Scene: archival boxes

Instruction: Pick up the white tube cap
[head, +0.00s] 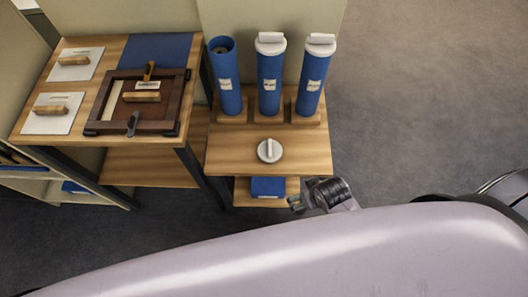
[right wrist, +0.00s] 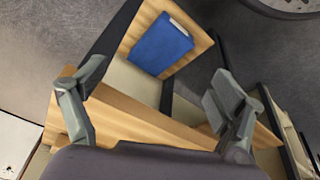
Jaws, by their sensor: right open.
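The white tube cap (head: 269,150) is round with a raised ridge across its top. It lies on the wooden table top (head: 225,158), in front of the blue tubes. My right gripper (head: 297,204) is low at the table's front right edge in the head view, apart from the cap. In the right wrist view my right gripper (right wrist: 155,95) has its fingers spread wide with nothing between them, and the cap does not show there. The left blue tube (head: 227,80) is open at its top. My left gripper is not in view.
The middle tube (head: 269,80) and right tube (head: 313,80) wear white caps and stand in wooden bases. A blue box (head: 268,187) lies on the lower shelf and shows in the right wrist view (right wrist: 160,45). A left table (head: 88,95) holds a framed press. Open floor (head: 420,90) lies right.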

